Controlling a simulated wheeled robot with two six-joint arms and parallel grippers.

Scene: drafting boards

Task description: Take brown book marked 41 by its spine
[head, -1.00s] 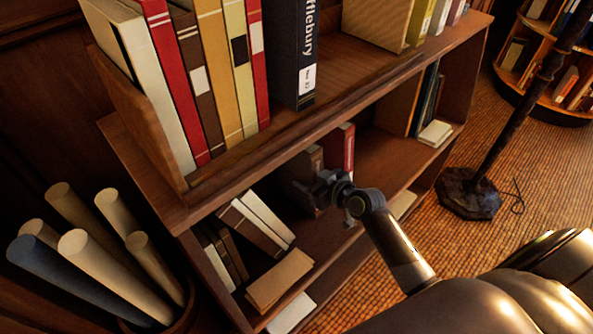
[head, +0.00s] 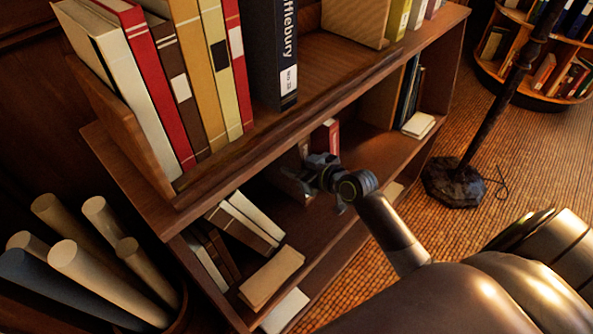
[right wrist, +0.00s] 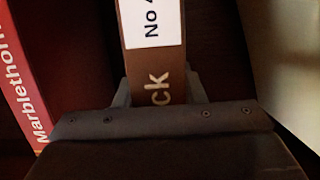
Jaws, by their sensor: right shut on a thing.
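The brown book (right wrist: 153,90) stands spine toward me in the right wrist view, with a white label reading "No 4" and the rest cut off. Pale letters "ck" show below the label. My right gripper (right wrist: 160,92) has one finger on each side of the spine and is shut on it. In the head view my right gripper (head: 309,182) is at the lower shelf and hides most of the book. My left gripper is not in view.
A red book marked "Marblethor" (right wrist: 22,85) stands left of the brown book in the right wrist view. In the head view, the upper shelf board (head: 270,140) overhangs the gripper. Leaning books (head: 240,222) lie to the left; a lamp stand (head: 455,183) is at right.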

